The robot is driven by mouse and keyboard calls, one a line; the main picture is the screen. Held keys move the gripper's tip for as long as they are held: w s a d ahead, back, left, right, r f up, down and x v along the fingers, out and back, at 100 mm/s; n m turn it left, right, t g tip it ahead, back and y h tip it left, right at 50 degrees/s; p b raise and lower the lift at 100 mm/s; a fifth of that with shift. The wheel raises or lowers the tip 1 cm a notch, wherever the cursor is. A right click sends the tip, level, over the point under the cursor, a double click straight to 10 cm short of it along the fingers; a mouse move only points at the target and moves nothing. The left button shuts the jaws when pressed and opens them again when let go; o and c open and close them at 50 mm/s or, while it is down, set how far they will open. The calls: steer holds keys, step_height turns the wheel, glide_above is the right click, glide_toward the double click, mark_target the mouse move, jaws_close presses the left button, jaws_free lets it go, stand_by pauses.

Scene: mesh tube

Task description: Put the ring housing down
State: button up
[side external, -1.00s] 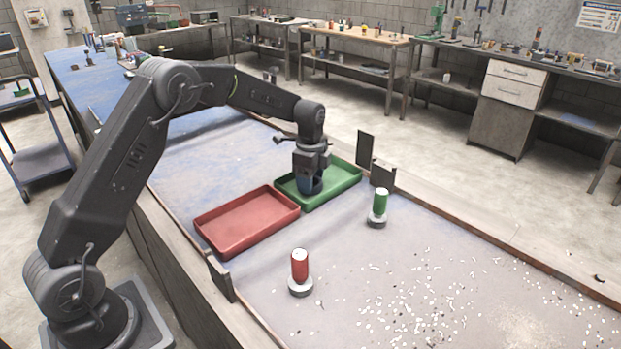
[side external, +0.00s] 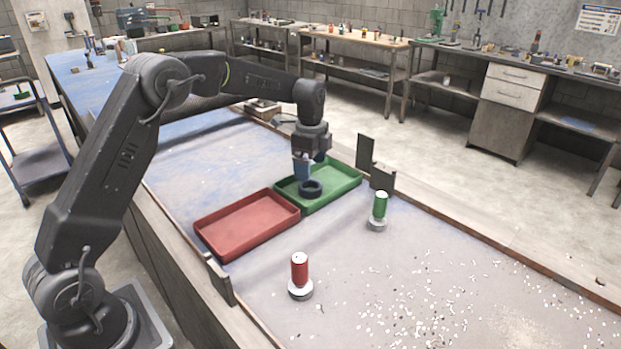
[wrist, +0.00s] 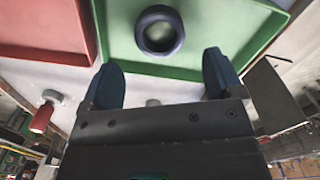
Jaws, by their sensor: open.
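The dark ring housing (side external: 311,188) lies in the green tray (side external: 345,186), near its front left side. In the wrist view the ring housing (wrist: 160,30) rests on the tray floor, close to the tray wall and apart from the fingers. My gripper (side external: 308,170) is above the ring with nothing held. In the wrist view my gripper (wrist: 162,80) shows two blue fingers spread wide, with empty space between them.
A red tray (side external: 247,222) sits left of the green tray, empty. A red cylinder (side external: 299,268) and a green cylinder (side external: 380,205) stand on grey round bases. Dark upright plates (side external: 366,152) stand at the table's far edge. White scraps litter the right side.

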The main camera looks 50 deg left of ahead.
step_height(320, 180, up, 7)
steer(key=s+d+r+n+t, duration=0.1)
steer(key=s+d+r+n, duration=0.25)
steer(key=s, duration=0.35)
steer(key=s+d+r+n+t, duration=0.2)
steer(key=s+d+r, duration=0.1)
steer(key=s+r, duration=0.3)
steer(key=s+d+f+n+t, duration=0.1)
steer(key=s+n, duration=0.3)
steer(key=s, duration=0.6)
steer(key=s+d+f+n+t, duration=0.1)
steer(key=s+f+n, duration=0.3)
steer(key=s, duration=0.5)
steer(key=shift+s+d+f+t, duration=0.3)
steer(key=shift+s+d, duration=0.05)
steer(key=shift+d, duration=0.35)
